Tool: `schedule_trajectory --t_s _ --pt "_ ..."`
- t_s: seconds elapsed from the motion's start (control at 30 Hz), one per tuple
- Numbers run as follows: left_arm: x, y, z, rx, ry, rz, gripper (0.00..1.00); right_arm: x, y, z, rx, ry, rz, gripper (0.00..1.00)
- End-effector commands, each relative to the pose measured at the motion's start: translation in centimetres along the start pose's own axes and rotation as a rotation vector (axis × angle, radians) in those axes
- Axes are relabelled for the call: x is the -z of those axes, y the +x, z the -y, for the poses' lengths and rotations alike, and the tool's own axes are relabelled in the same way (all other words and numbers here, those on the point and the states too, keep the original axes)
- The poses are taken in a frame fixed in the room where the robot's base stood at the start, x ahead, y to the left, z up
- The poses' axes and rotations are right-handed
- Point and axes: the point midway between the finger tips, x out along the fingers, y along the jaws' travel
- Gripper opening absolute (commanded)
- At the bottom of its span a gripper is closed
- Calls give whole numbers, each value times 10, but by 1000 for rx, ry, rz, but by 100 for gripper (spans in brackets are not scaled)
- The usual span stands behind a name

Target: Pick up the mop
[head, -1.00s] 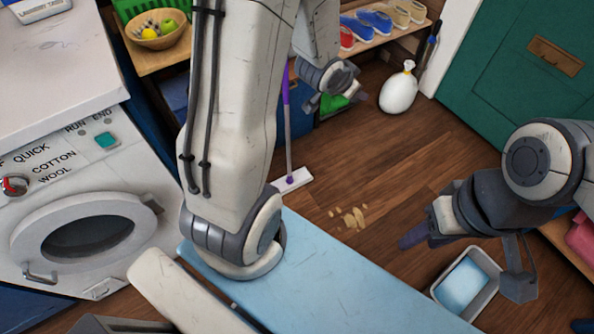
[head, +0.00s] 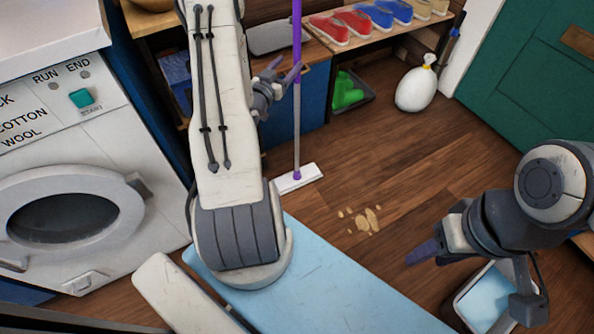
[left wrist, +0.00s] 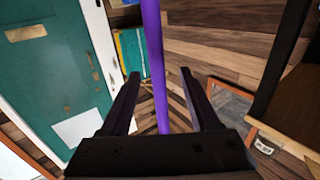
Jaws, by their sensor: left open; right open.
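The mop stands upright on the wooden floor in the head view, with a purple handle (head: 297,35), a grey lower shaft and a flat white head (head: 299,178). My left gripper (head: 284,69) is open beside the shaft, near where purple turns to grey. In the left wrist view, the purple handle (left wrist: 153,45) runs between the two spread fingers of the left gripper (left wrist: 160,76). I cannot tell how deep between them it sits. My right gripper (head: 426,251) is open and empty at the right, far from the mop.
A light blue board (head: 330,285) lies below my left arm. A washing machine (head: 130,160) stands left. Yellowish spots (head: 365,220) mark the floor.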

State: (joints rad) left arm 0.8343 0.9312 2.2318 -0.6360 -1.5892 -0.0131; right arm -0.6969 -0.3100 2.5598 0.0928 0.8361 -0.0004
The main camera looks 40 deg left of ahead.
Motion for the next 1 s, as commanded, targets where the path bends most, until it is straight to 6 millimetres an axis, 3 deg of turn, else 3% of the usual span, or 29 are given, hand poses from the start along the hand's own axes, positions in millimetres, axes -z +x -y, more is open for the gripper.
schedule_trajectory --t_s 0.4,0.7,0.73,0.87,0.9,1.0 --pt "5 50 -5 -1 1 -1 62 0 8 -1 0 0 0 47" --pt "6 55 -4 1 -1 1 62 0 8 -1 0 0 0 47" --pt "6 55 -4 1 -1 1 55 0 8 -1 0 0 0 47" --pt "6 55 -4 1 -1 1 5 0 8 -1 0 0 0 47" --pt "6 55 -4 1 -1 1 0 0 8 -1 0 0 0 47" --pt "7 55 -4 1 0 -2 0 0 8 -1 0 0 0 47"
